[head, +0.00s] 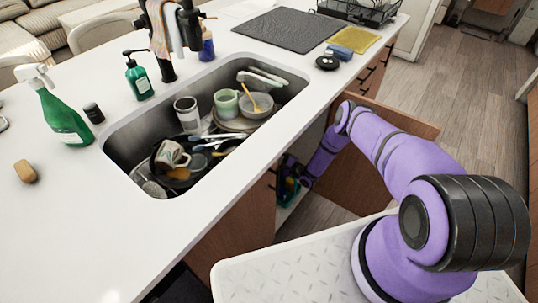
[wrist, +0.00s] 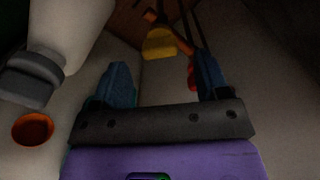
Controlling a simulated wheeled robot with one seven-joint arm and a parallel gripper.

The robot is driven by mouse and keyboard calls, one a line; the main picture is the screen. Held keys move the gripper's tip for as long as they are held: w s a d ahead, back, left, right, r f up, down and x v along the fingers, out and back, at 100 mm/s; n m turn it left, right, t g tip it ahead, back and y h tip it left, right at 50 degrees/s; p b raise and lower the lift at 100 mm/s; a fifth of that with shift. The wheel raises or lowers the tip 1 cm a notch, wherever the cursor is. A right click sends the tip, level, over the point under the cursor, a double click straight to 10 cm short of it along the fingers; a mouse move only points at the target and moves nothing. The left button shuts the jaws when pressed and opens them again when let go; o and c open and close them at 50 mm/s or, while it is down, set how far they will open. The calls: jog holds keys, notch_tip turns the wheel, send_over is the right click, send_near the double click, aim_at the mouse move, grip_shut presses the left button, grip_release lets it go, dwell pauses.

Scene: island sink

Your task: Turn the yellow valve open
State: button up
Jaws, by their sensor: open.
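The yellow valve (wrist: 159,43) shows in the wrist view at the top centre, inside a dark cabinet. It sits on an orange-brown pipe stub, beyond my fingertips. My gripper (wrist: 163,68) has its two blue fingers wide apart, with nothing visible between them. The valve appears ahead of the gap between the fingers, and I see no contact. A red part (wrist: 191,72), perhaps another valve handle, shows just beside the right finger and is partly hidden by it. In the head view the valve is hidden, and my arm reaches into the open cabinet under the sink.
A large white pipe with a grey collar (wrist: 32,75) stands at the left in the wrist view. An orange round opening (wrist: 33,129) is below it. Thin dark lines run up behind the valve. The open cabinet doors (head: 235,232) flank my arm in the head view.

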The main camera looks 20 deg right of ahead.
jog(key=shift+x, duration=2.35)
jog(key=c, duration=0.9)
